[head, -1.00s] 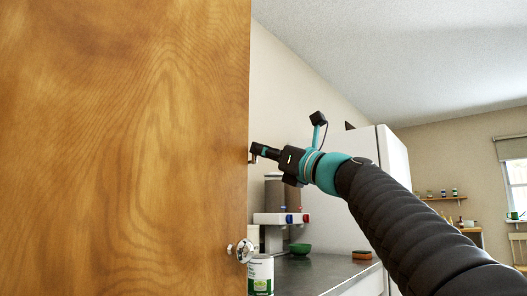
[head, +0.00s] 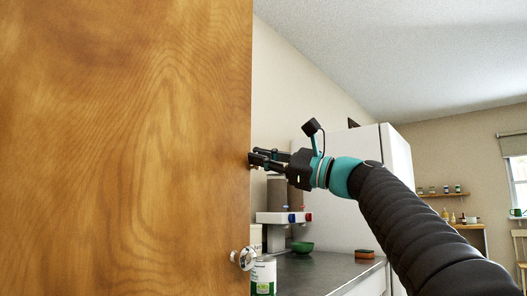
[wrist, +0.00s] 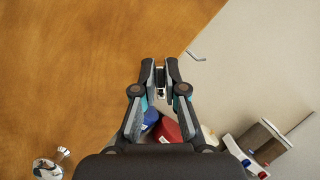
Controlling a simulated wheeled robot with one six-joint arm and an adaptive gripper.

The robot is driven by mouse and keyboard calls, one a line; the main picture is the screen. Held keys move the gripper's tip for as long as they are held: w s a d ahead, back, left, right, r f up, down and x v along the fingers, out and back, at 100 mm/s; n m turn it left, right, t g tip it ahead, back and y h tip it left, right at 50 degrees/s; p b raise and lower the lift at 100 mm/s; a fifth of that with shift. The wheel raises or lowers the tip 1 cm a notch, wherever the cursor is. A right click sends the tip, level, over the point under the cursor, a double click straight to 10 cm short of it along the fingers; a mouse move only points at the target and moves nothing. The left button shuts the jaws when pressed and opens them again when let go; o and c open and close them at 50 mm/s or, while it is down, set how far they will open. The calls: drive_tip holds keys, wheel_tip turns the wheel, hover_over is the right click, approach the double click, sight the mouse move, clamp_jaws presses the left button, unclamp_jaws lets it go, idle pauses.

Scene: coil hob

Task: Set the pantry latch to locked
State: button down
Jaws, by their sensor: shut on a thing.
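The pantry door is a large wooden panel (head: 125,150) filling the left of the head view; it also fills the left of the wrist view (wrist: 70,70). My gripper (head: 254,158) is at the door's right edge, well above the round metal knob (head: 243,259). In the wrist view my gripper (wrist: 160,74) has its fingertips close together. A small pale metal piece, seemingly the pantry latch (wrist: 160,92), shows between the fingers. They mostly hide it, so I cannot tell which way it is set. The knob also shows in the wrist view (wrist: 47,168).
Right of the door is a steel counter (head: 325,272) with a white-and-green can (head: 263,276), a green bowl (head: 302,247) and a sponge (head: 364,254). A white fridge (head: 396,160) stands behind my arm. A metal hook (wrist: 196,56) shows on the pale surface beside the door.

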drive_tip(key=n+g+p, duration=0.1)
drive_tip(key=n, duration=0.1)
drive_tip(key=n+p, duration=0.1)
drive_tip(key=n, duration=0.1)
drive_tip(key=n+g+p, duration=0.1)
drive_tip(key=n, duration=0.1)
drive_tip(key=shift+s+a+f+n+g+h, duration=0.2)
drive_tip(key=shift+f+n+g+h, duration=0.1)
drive_tip(key=shift+h, duration=0.1)
drive_tip(key=shift+f+n+g+h+p, duration=0.25)
drive_tip(key=shift+n+g+h, duration=0.1)
drive_tip(key=shift+n, duration=0.65)
drive_tip(key=shift+f+n+g+h+p, duration=0.1)
drive_tip(key=shift+f+n+g+h, duration=0.2)
drive_tip(key=shift+n, duration=0.7)
drive_tip(key=shift+s, duration=0.1)
drive_tip(key=c, duration=1.2)
unclamp_jaws()
drive_tip(key=shift+c, duration=0.2)
drive_tip(key=v, duration=1.2)
drive_tip(key=shift+r+t, duration=0.15)
drive_tip(key=shift+t, duration=0.1)
